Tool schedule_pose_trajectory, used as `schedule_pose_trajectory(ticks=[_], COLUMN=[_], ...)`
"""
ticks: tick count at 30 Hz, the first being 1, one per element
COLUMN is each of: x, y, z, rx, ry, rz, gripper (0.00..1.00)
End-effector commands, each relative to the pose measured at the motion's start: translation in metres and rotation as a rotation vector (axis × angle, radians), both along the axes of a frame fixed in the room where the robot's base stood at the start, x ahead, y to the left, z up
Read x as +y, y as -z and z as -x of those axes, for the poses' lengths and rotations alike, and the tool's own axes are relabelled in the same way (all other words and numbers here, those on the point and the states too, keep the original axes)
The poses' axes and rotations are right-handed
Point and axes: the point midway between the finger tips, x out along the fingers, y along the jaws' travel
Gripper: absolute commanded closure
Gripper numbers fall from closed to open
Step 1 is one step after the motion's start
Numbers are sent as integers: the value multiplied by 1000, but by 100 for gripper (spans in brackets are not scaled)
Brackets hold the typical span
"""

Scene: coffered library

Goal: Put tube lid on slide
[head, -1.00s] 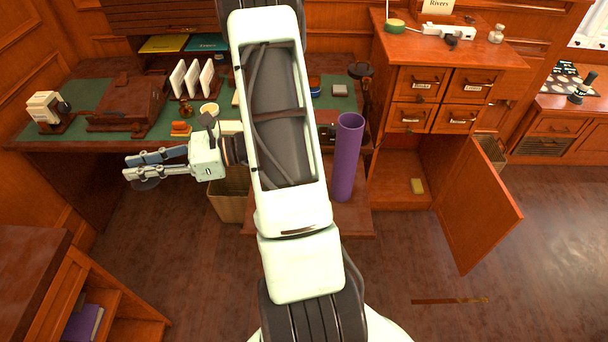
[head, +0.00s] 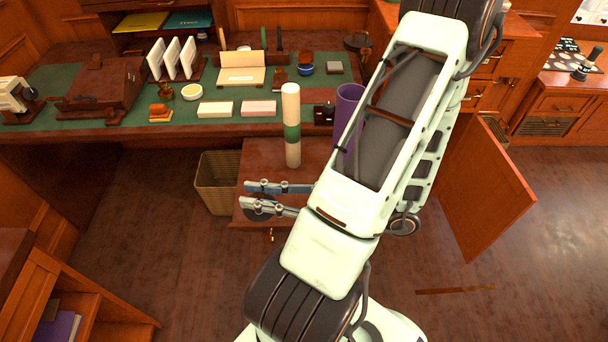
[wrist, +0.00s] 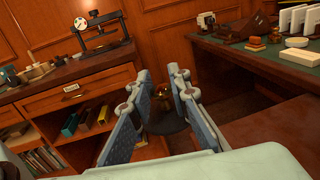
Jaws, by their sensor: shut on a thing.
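My gripper (head: 250,198) is shut on a dark round disc, which I take to be the tube lid (head: 262,212). In the wrist view the lid (wrist: 167,121) shows between the fingers (wrist: 163,88), partly hidden by them. The slide seems to be the reddish wooden board (head: 255,160) standing out from the desk. In the head view the gripper and lid overlap its front left part; their height above it is unclear. A white tube with a green band (head: 291,125) stands upright on the board. A purple tube (head: 348,103) stands right of it, partly behind my arm.
A wicker wastebasket (head: 216,185) stands left of the board. The green-topped desk (head: 215,132) behind holds blocks, cards and boxes. An open cabinet door (head: 487,205) is at right. A cabinet with books (wrist: 85,120) is left in the wrist view. The floor in front is mostly clear.

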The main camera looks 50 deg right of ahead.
Motion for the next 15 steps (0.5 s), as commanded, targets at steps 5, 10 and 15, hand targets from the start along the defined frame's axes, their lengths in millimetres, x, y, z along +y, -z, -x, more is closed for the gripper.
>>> schedule_pose_trajectory(ticks=[5, 10, 15], x=[2, -3, -9], y=[4, 11, 16], z=[12, 9, 3], rx=[0, 1, 1], ry=[31, 33, 34], rz=[2, 6, 8], gripper=[100, 100, 100])
